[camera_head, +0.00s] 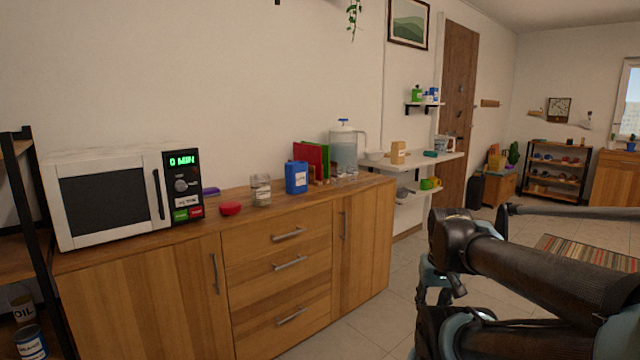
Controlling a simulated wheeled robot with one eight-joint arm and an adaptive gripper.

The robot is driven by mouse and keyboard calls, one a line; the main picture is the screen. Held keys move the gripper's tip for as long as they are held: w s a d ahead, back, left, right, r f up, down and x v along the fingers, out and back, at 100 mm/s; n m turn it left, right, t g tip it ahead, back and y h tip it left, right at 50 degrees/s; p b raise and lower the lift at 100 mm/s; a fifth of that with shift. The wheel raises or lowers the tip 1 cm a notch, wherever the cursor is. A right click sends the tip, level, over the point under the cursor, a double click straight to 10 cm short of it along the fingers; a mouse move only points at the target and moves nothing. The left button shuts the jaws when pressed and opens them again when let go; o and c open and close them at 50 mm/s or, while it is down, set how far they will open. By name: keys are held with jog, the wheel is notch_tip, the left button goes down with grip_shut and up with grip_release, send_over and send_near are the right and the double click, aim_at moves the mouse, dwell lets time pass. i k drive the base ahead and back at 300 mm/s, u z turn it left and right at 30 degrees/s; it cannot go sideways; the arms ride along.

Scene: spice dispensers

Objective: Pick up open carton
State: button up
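A small tan carton (398,152) stands upright on the white wall shelf, right of the cabinet; whether its top is open is too small to tell. A blue box-shaped container (296,178) with a white label stands on the wooden cabinet top; its top is also unclear. My arm reaches in from the right, and my gripper (434,294) appears low beside the cabinet's right end, apart from both. The gripper is small and dark, partly covered by my arm links, so its finger opening is unclear. I see nothing held in it.
The wooden cabinet (240,205) carries a microwave (105,198), a red round item (230,209), a glass jar (261,190), red and green books (312,160) and a clear pitcher (344,150). The white shelf (440,160) holds small items. Floor (385,260) right of the cabinet is clear.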

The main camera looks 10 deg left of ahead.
aim_at(296, 173)
jog(key=z, duration=0.05)
jog(key=i, duration=1)
